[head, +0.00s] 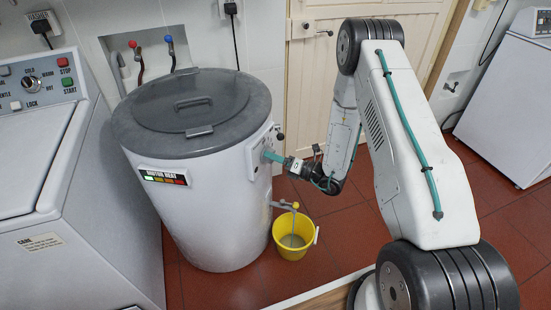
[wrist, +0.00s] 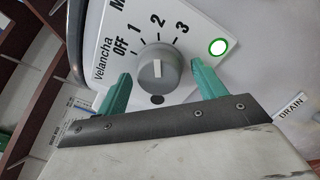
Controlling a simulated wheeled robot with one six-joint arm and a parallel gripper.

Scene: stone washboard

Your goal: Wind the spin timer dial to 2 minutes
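The spin timer dial (wrist: 158,70) is a grey round knob on a white panel, with OFF, 1, 2 and 3 printed around it. A pale mark shows on its face; I cannot tell exactly which setting it points to. My gripper (wrist: 161,79) is open, with one teal finger on each side of the dial and gaps visible. In the head view my gripper (head: 273,157) is at the right side of the white spin dryer (head: 215,220); the dial is not clearly visible there.
A green lamp (wrist: 218,46) glows beside the scale. A DRAIN label (wrist: 291,105) is at the right. A yellow bucket (head: 293,250) stands under the dryer's spout (head: 285,206). A white washing machine (head: 60,180) stands close left. Red tiled floor is clear right of the bucket.

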